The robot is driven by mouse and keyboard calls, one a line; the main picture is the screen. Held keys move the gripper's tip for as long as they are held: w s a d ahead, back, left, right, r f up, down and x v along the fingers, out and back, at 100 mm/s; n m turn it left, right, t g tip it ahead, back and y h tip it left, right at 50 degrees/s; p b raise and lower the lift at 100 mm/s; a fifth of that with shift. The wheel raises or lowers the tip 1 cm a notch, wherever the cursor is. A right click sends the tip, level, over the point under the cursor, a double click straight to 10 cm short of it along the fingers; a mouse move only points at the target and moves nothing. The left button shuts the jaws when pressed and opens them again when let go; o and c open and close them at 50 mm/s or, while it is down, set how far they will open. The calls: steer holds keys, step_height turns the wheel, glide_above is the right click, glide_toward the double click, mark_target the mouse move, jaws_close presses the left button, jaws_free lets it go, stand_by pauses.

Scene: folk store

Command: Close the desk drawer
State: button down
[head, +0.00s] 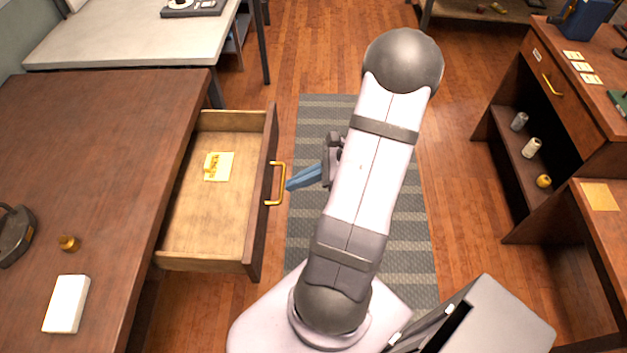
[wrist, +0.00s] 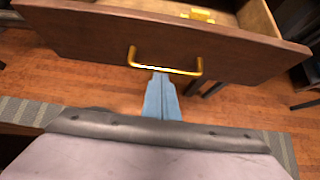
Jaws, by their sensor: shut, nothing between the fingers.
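The desk drawer (head: 213,222) is pulled far out from the dark wooden desk (head: 110,130) at the left of the head view. Its front with a brass handle (head: 281,184) faces right, towards my arm. In the wrist view the drawer front (wrist: 90,38) spans the top, with the handle (wrist: 165,69) near its middle. My gripper (head: 289,186) has blue fingers, shut and empty, with their tips right by the handle. The fingertips (wrist: 161,76) show just below the handle's bar in the wrist view. I cannot tell whether they touch it.
A yellow note (head: 219,166) lies in the drawer. A white box (head: 67,304), a small brass item (head: 68,243) and a dark iron-like object (head: 15,235) are on the desk. A striped rug (head: 310,112) covers the floor. Another desk with a shut drawer (head: 551,84) stands at right.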

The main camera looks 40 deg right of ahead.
steer(key=b, duration=0.2)
glide_above(235, 193)
steer(key=w+a, duration=0.2)
steer(key=a, duration=0.1)
steer(key=shift+w+d+f, duration=0.1)
steer(key=shift+d, duration=0.1)
steer(key=shift+w+a, duration=0.45)
steer(key=shift+w, duration=0.05)
steer(key=shift+r, duration=0.2)
steer(key=shift+w+a+r, duration=0.1)
steer(key=shift+w, duration=0.05)
steer(key=shift+s+d+f, duration=0.25)
steer(key=shift+s+d, duration=0.05)
steer(key=shift+d, duration=0.05)
steer(key=s+d, duration=0.3)
steer(key=shift+f, duration=0.2)
steer(key=v, duration=0.9)
steer(key=shift+r, duration=0.15)
steer(key=shift+s, duration=0.1)
